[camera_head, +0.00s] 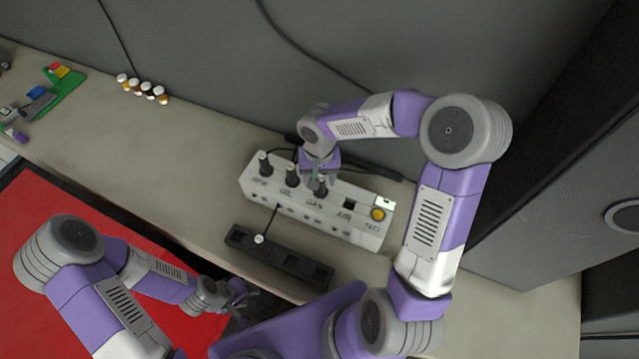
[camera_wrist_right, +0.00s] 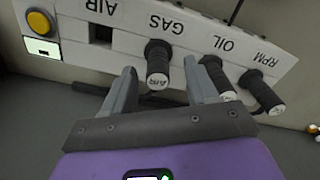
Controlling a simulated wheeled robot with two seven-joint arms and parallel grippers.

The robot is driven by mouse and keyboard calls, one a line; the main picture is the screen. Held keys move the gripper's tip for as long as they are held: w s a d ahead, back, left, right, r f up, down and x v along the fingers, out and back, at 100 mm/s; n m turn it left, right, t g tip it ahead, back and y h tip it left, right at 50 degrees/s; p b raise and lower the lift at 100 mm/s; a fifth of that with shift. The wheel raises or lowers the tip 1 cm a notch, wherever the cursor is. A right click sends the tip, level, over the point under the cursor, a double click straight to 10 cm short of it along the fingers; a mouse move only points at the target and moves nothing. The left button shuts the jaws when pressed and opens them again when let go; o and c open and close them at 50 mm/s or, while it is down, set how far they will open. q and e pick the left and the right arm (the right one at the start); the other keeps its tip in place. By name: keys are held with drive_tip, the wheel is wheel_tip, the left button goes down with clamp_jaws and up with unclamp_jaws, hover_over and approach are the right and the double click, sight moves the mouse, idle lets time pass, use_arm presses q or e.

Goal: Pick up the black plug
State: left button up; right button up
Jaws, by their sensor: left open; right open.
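A white panel box (camera_head: 300,215) on the bench holds three black plugs, at the sockets marked RPM, OIL and GAS. In the right wrist view the black plug at GAS (camera_wrist_right: 158,62) has AIR written on its end. My right gripper (camera_head: 322,178) is open, with its fingers on either side of this plug and a gap showing on each side. The OIL plug (camera_wrist_right: 217,77) is close beside the right-hand finger; the RPM plug (camera_wrist_right: 262,92) is farther right. The AIR socket (camera_wrist_right: 101,33) is empty. My left gripper (camera_head: 238,291) is open and empty, low near the bench's front edge.
A yellow button (camera_head: 378,214) and small display sit at the panel's right end. A long dark box (camera_head: 300,274) with a white-knobbed lever (camera_head: 259,239) lies in front. Small bottles (camera_head: 142,88) and a green tray (camera_head: 66,87) stand far left. Cables run behind the panel.

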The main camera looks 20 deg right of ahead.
sight(321, 188)
drive_tip(key=f, duration=0.4)
drive_tip(key=shift+w+d+f, duration=0.1)
drive_tip(key=shift+d+f, duration=0.1)
drive_tip(key=shift+f, duration=0.1)
drive_tip(key=shift+c, duration=0.3)
